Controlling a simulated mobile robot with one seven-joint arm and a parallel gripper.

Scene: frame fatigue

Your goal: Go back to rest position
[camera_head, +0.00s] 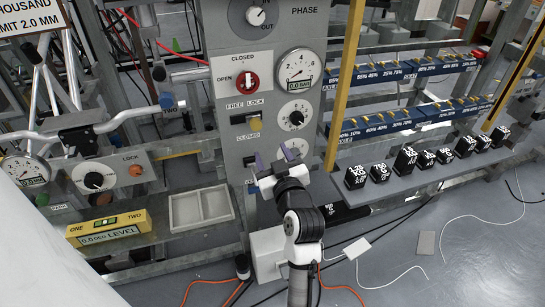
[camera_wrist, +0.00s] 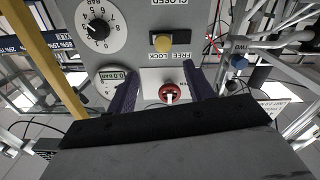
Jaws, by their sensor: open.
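My gripper (camera_head: 274,158) is in front of the lower part of the grey control panel (camera_head: 222,122), with its purple fingers spread and nothing visible between them. In the wrist view, the open fingers of my gripper (camera_wrist: 163,74) frame part of the panel, which appears upside down. The red knob (camera_head: 248,82) is higher on the panel, under the CLOSED label and beside OPEN. It also shows between the fingers in the wrist view (camera_wrist: 169,93). The yellow FREE LOCK knob (camera_head: 254,124) is just above my gripper.
Black labelled weights (camera_head: 356,177) line a low shelf at right. A yellow post (camera_head: 345,85) stands right of the panel. A yellow level (camera_head: 107,228) and a divided white tray (camera_head: 200,208) lie at left. Orange and black cables cross the floor.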

